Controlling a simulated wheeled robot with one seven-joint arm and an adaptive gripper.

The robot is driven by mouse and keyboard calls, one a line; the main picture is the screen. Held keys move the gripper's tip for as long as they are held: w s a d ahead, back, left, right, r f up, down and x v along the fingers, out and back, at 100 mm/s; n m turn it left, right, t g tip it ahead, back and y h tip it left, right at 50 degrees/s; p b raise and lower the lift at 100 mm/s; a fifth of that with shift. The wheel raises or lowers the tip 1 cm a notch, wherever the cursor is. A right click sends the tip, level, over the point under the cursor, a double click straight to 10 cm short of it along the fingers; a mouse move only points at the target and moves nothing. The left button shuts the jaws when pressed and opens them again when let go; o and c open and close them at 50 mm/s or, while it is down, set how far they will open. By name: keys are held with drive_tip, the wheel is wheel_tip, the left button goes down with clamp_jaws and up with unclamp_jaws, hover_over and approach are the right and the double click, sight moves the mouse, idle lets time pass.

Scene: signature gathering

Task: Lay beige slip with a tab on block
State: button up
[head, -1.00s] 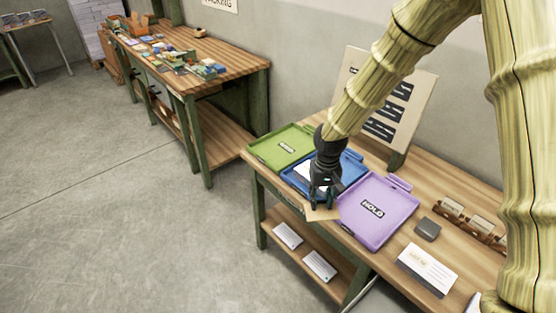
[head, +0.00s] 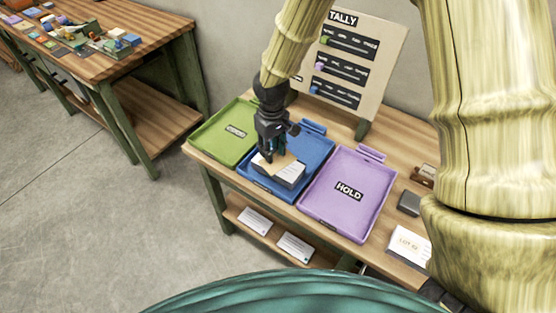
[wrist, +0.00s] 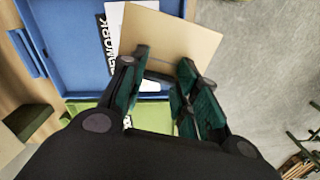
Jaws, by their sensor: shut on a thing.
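A beige slip (head: 273,164) is in my gripper (head: 274,150). In the wrist view the slip (wrist: 175,38) reaches out flat beyond the fingertips (wrist: 166,68); its tab cannot be made out. A white block of paper (head: 291,174) lies in the blue tray (head: 313,158). The slip is over the block's left part in the head view. I cannot tell whether they touch.
A green tray (head: 229,146) is to the left and a purple HOLD tray (head: 343,205) to the right. A tally board (head: 372,50) stands behind. A dark grey box (head: 409,203) and a white card (head: 405,246) are at the right. The lower shelf holds two white cards (head: 294,247).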

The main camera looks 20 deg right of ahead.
sight(272, 172)
drive_tip(key=s+n, duration=0.2)
drive_tip(key=s+a+n+b, duration=0.1)
drive_tip(key=s+n, duration=0.1)
drive_tip(key=n, duration=0.1)
drive_tip(key=shift+s+a+b, duration=0.1)
drive_tip(key=shift+s+b, duration=0.2)
drive_tip(key=shift+s, duration=0.1)
drive_tip(key=n, duration=0.1)
drive_tip(key=s+f+n+b, duration=0.1)
drive_tip(key=n, duration=0.1)
drive_tip(key=f+n, duration=0.1)
drive_tip(key=shift+s+a+f+n, duration=0.1)
drive_tip(key=shift+s+a+n, duration=0.05)
drive_tip(key=shift+a+n, duration=0.2)
drive_tip(key=s+f+n+b, duration=0.1)
drive_tip(key=s+n+b, duration=0.3)
drive_tip(key=s+n, duration=0.55)
drive_tip(key=w+d+p, duration=0.1)
drive_tip(key=w, duration=0.4)
drive_tip(key=w+d+f+n+p, duration=0.1)
drive_tip(key=w+p, duration=0.1)
drive_tip(key=w, duration=0.4)
drive_tip(key=w+f+n+p, duration=0.1)
drive_tip(key=w+p, duration=0.1)
drive_tip(key=w, duration=0.4)
drive_tip(key=shift+d, duration=0.4)
drive_tip(key=shift+f+p, duration=0.7)
drive_tip(key=shift+f, duration=1)
drive_tip(key=shift+f, duration=0.1)
drive_tip(key=o, duration=0.8)
